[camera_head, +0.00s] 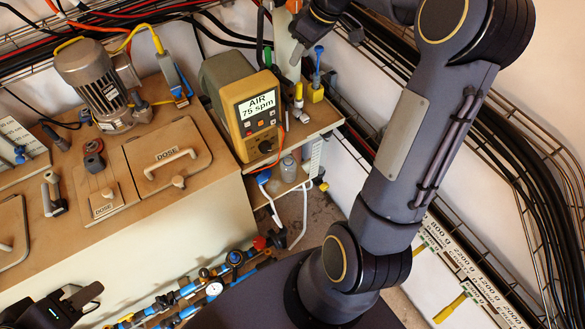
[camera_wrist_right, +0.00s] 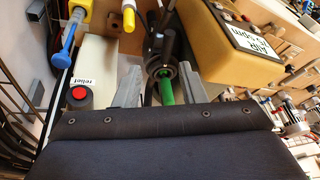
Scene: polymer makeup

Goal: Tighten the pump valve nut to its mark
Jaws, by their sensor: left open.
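A dark round ribbed piece, which looks like the valve nut (camera_wrist_right: 158,69), sits between the two grey fingers of my right gripper (camera_wrist_right: 163,82) in the right wrist view. A green rod (camera_wrist_right: 167,90) shows at its middle. The fingers stand on either side of the nut; I cannot tell whether they touch it. No mark on it can be made out. In the head view my right arm reaches to the top edge, and its hand hides the nut. My left gripper (camera_head: 84,300) is open and empty at the bottom left, in front of the bench.
A yellow box (camera_head: 233,95) reading "AIR 75 spm" stands beside the right hand; it also shows in the right wrist view (camera_wrist_right: 215,55). A red "relief" button (camera_wrist_right: 79,95) is close to the left finger. A motor (camera_head: 98,85) stands on the wooden bench. Cable racks line the wall.

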